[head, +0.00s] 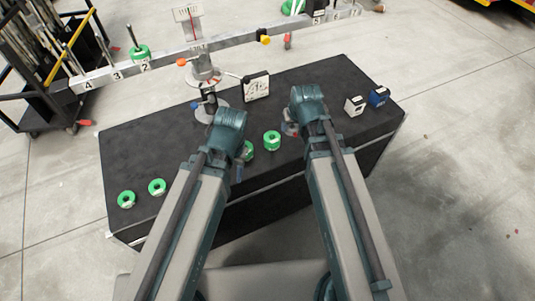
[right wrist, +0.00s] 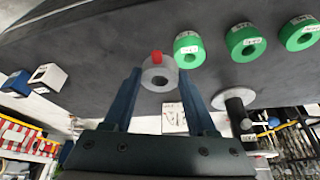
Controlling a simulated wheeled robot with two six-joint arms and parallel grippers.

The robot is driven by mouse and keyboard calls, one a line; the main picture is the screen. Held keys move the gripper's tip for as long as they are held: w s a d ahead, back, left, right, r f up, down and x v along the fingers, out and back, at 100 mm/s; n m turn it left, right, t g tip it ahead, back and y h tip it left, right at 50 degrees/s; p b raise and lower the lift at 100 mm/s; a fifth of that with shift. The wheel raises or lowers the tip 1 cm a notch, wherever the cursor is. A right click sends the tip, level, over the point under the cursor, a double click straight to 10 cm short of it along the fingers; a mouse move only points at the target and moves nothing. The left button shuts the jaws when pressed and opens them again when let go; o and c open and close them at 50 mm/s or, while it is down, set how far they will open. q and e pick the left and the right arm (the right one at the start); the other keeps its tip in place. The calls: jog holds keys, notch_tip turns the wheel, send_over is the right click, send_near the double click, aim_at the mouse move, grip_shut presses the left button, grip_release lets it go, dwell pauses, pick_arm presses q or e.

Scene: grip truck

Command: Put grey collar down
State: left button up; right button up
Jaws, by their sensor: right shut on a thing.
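The grey collar (right wrist: 155,78) is a pale ring with a red knob, held between the fingertips of my right gripper (right wrist: 160,80) in the right wrist view. In the head view the collar (head: 289,128) shows partly, beside my right gripper (head: 292,122) over the black table (head: 330,85). I cannot tell whether the collar touches the tabletop. My left gripper (head: 241,165) is low near the table's front edge, beside a green ring (head: 249,152). Its fingers are mostly hidden by its arm.
Green rings (head: 272,140) (head: 157,187) (head: 126,199) lie along the front of the table. A balance with a long beam (head: 235,40) stands at the back, by a white dial box (head: 256,86). White (head: 355,106) and blue (head: 379,96) blocks sit at right.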

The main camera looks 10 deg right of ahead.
jog(key=shift+n, duration=0.6)
jog(key=s+a+f+b, duration=0.1)
jog(key=f, duration=0.1)
jog(key=s+a+f+b, duration=0.3)
jog(key=a+f+b, duration=0.1)
jog(key=f, duration=0.1)
jog(key=shift+s, duration=0.15)
pick_arm(q)
notch_tip(320, 180, down, 8)
jog(key=shift+f+b, duration=0.25)
jog(key=shift+b, duration=0.5)
pick_arm(e)
send_over(300, 136)
jog(key=shift+f, duration=0.7)
pick_arm(q)
jog(key=shift+f, duration=0.1)
pick_arm(e)
jog(key=shift+f, duration=0.1)
pick_arm(q)
notch_tip(300, 136, down, 3)
jog(key=b, duration=0.3)
jog(key=shift+f, duration=0.15)
pick_arm(e)
notch_tip(300, 136, down, 3)
jog(key=shift+f, duration=0.2)
pick_arm(q)
jog(key=shift+b, duration=0.3)
